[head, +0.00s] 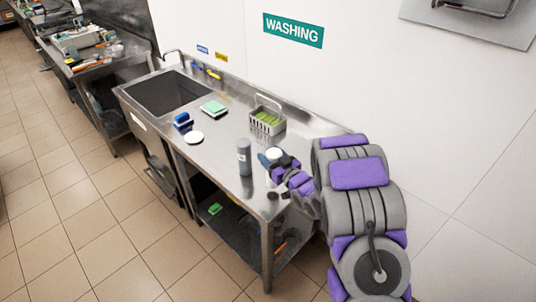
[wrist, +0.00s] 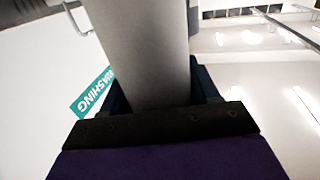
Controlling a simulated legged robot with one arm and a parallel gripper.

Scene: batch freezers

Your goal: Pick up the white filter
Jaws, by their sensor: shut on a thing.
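My gripper (head: 283,164) is low over the right part of the steel counter. It is shut on a small, pale, rounded thing (head: 273,154) that looks like the white filter, though its shape is partly hidden by the gripper. A blue part shows just left of it. In the wrist view a broad pale-grey piece (wrist: 145,50) fills the middle, above my dark gripper edge; I cannot tell for sure what it is. A flat white disc (head: 194,137) lies farther left on the counter, apart from my gripper.
A grey bottle (head: 244,157) stands upright close left of my gripper. A blue brush (head: 183,120), a green-topped sponge (head: 214,108) and the sink (head: 168,92) are farther left. The wall runs along the counter's back.

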